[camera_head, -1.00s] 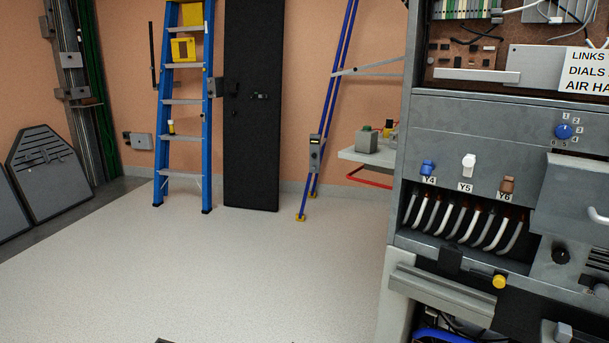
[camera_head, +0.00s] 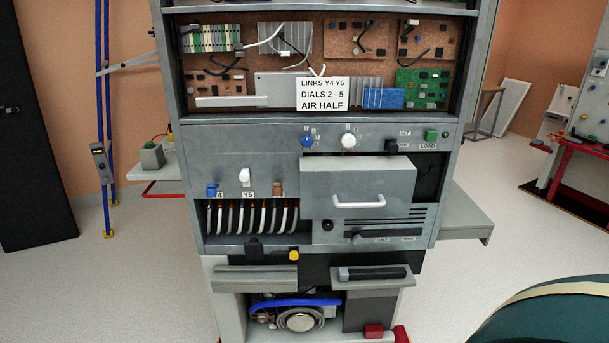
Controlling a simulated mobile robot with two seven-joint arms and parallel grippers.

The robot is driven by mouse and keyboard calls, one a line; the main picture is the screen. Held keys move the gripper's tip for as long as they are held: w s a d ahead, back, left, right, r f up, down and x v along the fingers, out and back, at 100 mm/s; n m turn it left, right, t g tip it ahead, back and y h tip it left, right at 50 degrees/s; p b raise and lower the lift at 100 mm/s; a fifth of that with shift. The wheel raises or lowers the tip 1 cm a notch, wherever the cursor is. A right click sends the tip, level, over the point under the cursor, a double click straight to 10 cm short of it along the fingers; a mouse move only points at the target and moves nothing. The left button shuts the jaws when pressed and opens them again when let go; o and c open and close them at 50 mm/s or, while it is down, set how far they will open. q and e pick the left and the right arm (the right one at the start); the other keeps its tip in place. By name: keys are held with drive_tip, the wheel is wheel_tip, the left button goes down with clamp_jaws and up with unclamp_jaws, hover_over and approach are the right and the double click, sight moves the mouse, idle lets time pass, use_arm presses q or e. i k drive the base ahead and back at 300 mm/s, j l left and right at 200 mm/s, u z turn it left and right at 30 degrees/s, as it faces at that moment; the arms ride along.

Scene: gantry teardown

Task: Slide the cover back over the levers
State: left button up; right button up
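The cover looks to be the flat grey panel (camera_head: 320,188) with a white bar handle (camera_head: 358,202) on the front of the grey cabinet (camera_head: 240,150). It stands proud of the face, and a dark opening (camera_head: 430,172) shows at its right. No levers can be made out clearly; what lies behind the panel is hidden. To its left are a blue (camera_head: 212,190), a white (camera_head: 244,177) and a brown (camera_head: 278,189) piece above a row of pale curved cables (camera_head: 252,217). Neither of my grippers is in view.
Blue and white dials (camera_head: 348,141) and a green button (camera_head: 431,136) sit above the panel. Two grey ledges (camera_head: 255,280) jut out below. A side shelf (camera_head: 465,220) sticks out right. A dark green rounded thing (camera_head: 550,315) fills the lower right corner.

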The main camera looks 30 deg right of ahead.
sight(348, 187)
drive_tip(key=z, duration=1.2)
drive_tip(key=j, duration=0.8)
drive_tip(key=i+z, duration=0.05)
